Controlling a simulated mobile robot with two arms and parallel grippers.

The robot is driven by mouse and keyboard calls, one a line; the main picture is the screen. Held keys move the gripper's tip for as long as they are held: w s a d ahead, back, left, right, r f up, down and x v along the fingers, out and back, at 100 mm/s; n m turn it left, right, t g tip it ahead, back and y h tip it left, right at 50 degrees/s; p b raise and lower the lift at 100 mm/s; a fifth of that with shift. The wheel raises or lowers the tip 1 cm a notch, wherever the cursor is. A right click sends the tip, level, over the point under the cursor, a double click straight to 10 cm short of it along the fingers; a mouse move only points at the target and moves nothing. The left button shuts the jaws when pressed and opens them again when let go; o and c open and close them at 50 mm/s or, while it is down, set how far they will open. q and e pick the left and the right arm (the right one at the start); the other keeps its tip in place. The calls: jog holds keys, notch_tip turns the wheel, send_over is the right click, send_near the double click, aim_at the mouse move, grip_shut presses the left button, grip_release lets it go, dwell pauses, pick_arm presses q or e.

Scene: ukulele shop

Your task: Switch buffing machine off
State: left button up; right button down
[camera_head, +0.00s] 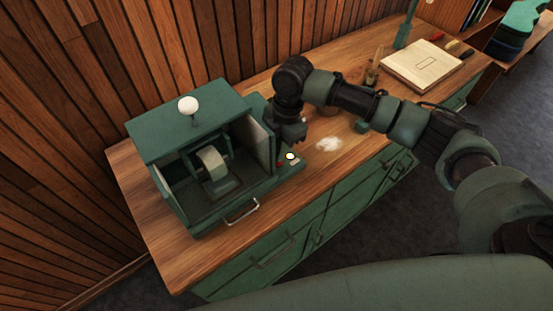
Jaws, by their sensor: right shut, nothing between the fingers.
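The buffing machine (180,134) is a green open-fronted box on the wooden bench, with a pale buffing wheel (213,161) inside and a white knob-like piece on top. Its small control panel sticks out at the lower right, with a pale round button (290,156) and a small red button (280,163). My right gripper (291,140) points down just behind the panel, close to the machine's right side; its fingers are shut and empty. Whether it touches the panel cannot be told. My left gripper is not in view.
The wooden bench top (245,212) has green drawers below. A light wooden board (422,66) and tools lie at the far right. A plank wall stands behind.

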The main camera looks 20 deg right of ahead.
jog(key=shift+s+f+b, duration=0.1)
jog(key=shift+f+b, duration=0.4)
jog(key=shift+f, duration=0.7)
dwell(0.7)
notch_tip(320, 180, up, 2)
jog(key=shift+r+p, duration=0.1)
jog(key=shift+p, duration=1.1)
notch_tip(320, 180, up, 5)
jog(key=p, duration=0.5)
